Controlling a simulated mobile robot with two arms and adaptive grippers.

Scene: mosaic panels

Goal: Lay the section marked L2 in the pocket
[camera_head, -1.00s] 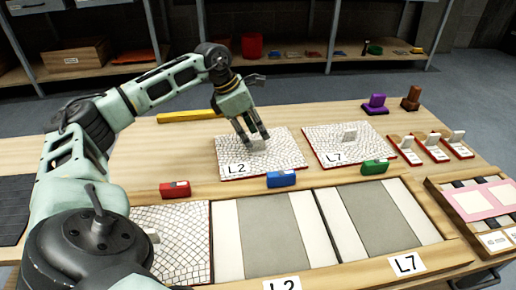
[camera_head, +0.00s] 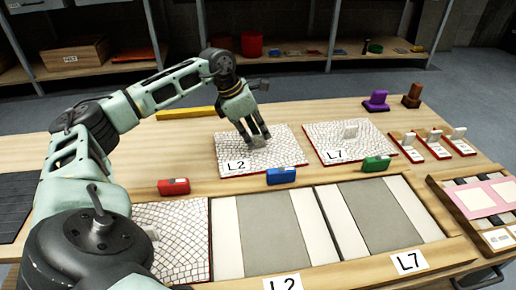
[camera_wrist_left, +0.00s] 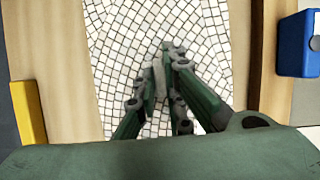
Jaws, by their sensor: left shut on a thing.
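The section marked L2 (camera_head: 285,152) is a white mosaic panel with a red edge and an L2 label on its front left corner. It lies on the table behind the frame; its mosaic also fills the middle of the left wrist view (camera_wrist_left: 215,35). My left gripper (camera_head: 257,142) is shut on the upright grey handle (camera_wrist_left: 158,78) at the panel's middle. The pocket above the L2 label (camera_head: 283,283) is an empty bay (camera_head: 272,235) with a grey strip between two white strips. My right gripper is not in view.
The section marked L7 (camera_head: 325,142) lies to the right of L2. Red (camera_head: 173,187), blue (camera_head: 281,175) and green (camera_head: 376,165) blocks stand along the frame's back rail. A mosaic section (camera_head: 178,215) fills the left bay. The bay above L7 (camera_head: 375,215) is empty. A yellow bar (camera_head: 186,113) lies behind.

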